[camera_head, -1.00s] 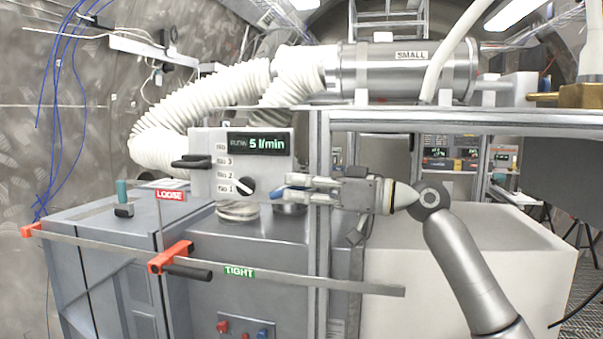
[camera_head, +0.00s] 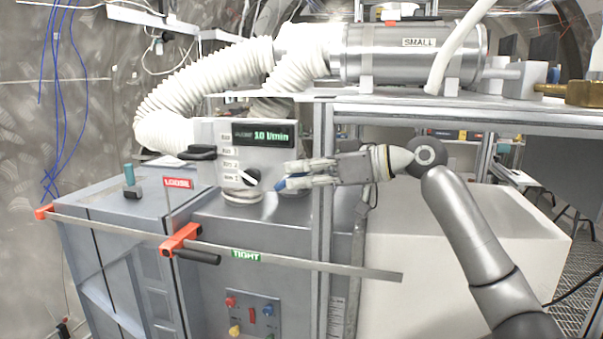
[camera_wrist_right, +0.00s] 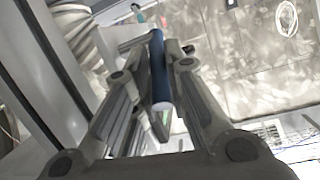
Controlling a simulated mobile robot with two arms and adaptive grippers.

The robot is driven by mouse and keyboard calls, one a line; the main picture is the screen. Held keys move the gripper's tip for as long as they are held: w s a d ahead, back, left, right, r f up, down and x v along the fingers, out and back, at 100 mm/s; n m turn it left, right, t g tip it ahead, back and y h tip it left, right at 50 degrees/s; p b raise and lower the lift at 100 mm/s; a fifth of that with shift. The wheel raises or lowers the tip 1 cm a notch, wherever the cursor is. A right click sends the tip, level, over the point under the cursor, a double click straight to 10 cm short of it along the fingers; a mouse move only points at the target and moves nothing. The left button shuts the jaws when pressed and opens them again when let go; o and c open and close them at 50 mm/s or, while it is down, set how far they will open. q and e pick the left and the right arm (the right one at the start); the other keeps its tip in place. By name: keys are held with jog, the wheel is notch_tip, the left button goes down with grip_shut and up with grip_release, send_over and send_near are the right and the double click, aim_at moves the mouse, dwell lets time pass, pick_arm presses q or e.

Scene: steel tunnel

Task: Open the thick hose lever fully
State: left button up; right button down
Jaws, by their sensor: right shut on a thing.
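A blue lever (camera_head: 281,185) shows just beyond my right gripper's fingertips, at the right side of a white flow panel (camera_head: 211,131). My right gripper (camera_head: 291,175) reaches in from the right and is shut on this lever. In the right wrist view, the blue lever (camera_wrist_right: 160,75) stands between the fingers of my right gripper (camera_wrist_right: 169,55). The fingers hide part of it in the head view. The panel display (camera_head: 264,135) reads 10 l/min. A thick white ribbed hose (camera_head: 205,92) curves behind the panel. My left gripper is not in view.
A black handle (camera_head: 197,152) and a round knob (camera_head: 252,179) are on the panel. A metal bar clamp with orange jaws (camera_head: 181,240) crosses in front of the grey cabinet. A metal frame post (camera_head: 322,215) stands beside my right gripper, under a shelf holding a steel cylinder (camera_head: 405,62).

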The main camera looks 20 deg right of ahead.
jog(key=c, duration=1.5)
grip_release()
jog(key=shift+o, duration=0.2)
jog(key=v, duration=1.2)
